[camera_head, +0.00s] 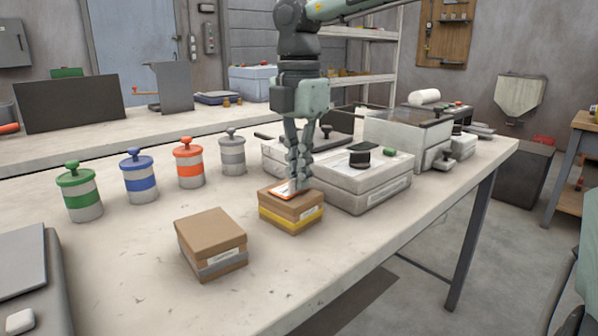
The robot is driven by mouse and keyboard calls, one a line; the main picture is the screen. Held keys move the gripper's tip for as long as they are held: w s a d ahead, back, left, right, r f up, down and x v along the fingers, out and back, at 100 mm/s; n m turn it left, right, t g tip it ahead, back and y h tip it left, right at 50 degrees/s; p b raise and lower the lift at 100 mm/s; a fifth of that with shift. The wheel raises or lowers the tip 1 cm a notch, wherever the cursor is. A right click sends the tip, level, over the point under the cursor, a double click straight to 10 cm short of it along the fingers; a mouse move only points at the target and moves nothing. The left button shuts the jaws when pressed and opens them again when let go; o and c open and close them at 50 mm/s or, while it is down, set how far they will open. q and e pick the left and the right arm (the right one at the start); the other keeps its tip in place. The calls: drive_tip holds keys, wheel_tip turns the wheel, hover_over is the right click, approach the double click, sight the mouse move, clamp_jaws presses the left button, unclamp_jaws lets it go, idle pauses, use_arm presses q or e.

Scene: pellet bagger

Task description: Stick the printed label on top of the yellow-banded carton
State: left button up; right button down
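The yellow-banded carton (291,222) is a small brown box with a yellow stripe and a small white sticker on its side. It sits on the near table. The printed label (283,189), white with orange, is at the carton's top, toward its left part. Whether it lies flat against the top or just above it is hard to tell. My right gripper (298,186) points straight down over the carton. Its fingers are close together, with the tips at the label's right edge, and look shut on it. The tips hide part of the label. My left gripper is out of view.
A grey-banded carton (211,244) stands to the left, nearer me. Green, blue, orange and grey banded canisters (140,177) stand in a row behind. A white machine (362,184) is close on the right. The table's front centre is clear.

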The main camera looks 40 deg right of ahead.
drive_tip(key=shift+f, duration=0.2)
idle(0.6)
drive_tip(key=c, duration=1.6)
unclamp_jaws()
drive_tip(key=shift+c, duration=0.2)
wheel_tip(320, 180, up, 12)
